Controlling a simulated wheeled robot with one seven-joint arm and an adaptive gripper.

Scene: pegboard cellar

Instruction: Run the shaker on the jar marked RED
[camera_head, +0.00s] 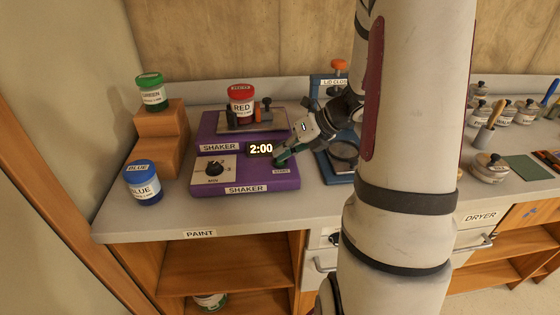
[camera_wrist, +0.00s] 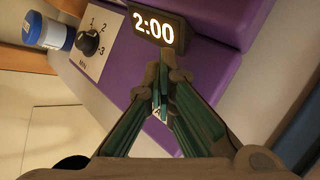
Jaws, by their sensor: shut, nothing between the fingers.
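The purple shaker (camera_head: 270,182) stands on the worktop, and its lit display (camera_head: 261,149) reads 2:00. The jar marked RED (camera_head: 241,105), with a red lid, stands upright on the shaker's upper platform. A dial (camera_head: 214,168) with minute numbers is on the front panel; it also shows in the wrist view (camera_wrist: 88,42). My gripper (camera_head: 281,162) is shut and empty, its fingertips at the START label (camera_head: 281,171) on the shaker's right side. In the wrist view my gripper's fingertips (camera_wrist: 165,75) are close together just below the display. They hide most of the start button, and I cannot tell whether they touch it.
A blue-lidded jar marked BLUE (camera_head: 143,182) stands left of the shaker. A green-lidded jar (camera_head: 151,92) sits on a wooden step (camera_head: 160,126). A blue lid-closing press (camera_head: 333,165) stands close on the right, partly behind my arm. Several lidded pots are at the far right.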

